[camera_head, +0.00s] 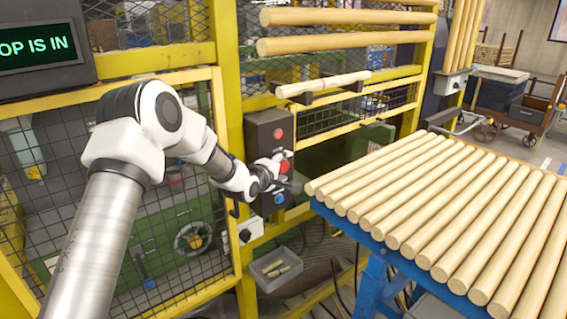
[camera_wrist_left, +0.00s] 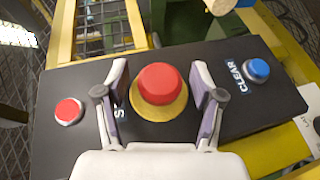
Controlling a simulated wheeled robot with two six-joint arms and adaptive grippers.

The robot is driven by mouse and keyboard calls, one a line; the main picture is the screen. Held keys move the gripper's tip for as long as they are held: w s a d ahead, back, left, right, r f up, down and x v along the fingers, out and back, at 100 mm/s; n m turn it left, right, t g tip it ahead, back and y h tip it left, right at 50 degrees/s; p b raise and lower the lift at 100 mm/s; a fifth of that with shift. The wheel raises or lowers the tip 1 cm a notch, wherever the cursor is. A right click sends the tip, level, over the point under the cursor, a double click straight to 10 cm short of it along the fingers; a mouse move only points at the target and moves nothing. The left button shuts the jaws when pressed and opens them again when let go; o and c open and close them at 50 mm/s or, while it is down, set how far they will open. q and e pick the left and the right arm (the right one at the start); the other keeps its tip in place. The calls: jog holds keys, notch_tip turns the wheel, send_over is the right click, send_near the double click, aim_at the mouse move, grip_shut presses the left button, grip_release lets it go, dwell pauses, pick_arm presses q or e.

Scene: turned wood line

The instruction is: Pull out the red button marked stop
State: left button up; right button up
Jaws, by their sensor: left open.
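A dark control box (camera_head: 262,135) is mounted on the yellow fence post. It carries a large red mushroom button (camera_wrist_left: 160,82) on a yellow collar (camera_wrist_left: 160,113). A label beside it is mostly hidden by a finger; only a letter like S shows. My left gripper (camera_head: 284,171) is at the box. In the left wrist view its fingers are open, one on each side of the large red button, with gaps between. The box also has a smaller red button (camera_wrist_left: 68,111) and a blue button (camera_wrist_left: 258,69) labelled CLEAR. My right gripper is not in view.
A blue-framed table (camera_head: 375,250) with a row of wooden rods (camera_head: 440,200) stands close on the right. More rods rest on brackets above. A grey bin (camera_head: 282,270) sits low below the box. A display (camera_head: 40,45) reads "OP IS IN". Yellow mesh fencing stands behind my arm.

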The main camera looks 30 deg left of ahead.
pick_arm(q)
jog(key=shift+c, duration=0.3)
jog(key=shift+w, duration=0.1)
grip_shut()
jog(key=shift+s+d+f+b, duration=0.15)
jog(key=shift+d+b, duration=0.25)
jog(key=shift+b, duration=0.05)
jog(key=shift+s+d+f+b, duration=0.1)
jog(key=shift+s+d+b, duration=0.05)
jog(key=shift+d+b, duration=0.25)
jog(key=shift+r, duration=0.1)
jog(key=shift+o, duration=0.3)
grip_release()
jog(key=shift+d+r, duration=0.1)
jog(key=shift+d, duration=0.1)
jog(key=shift+s+a, duration=0.1)
jog(key=shift+s, duration=0.05)
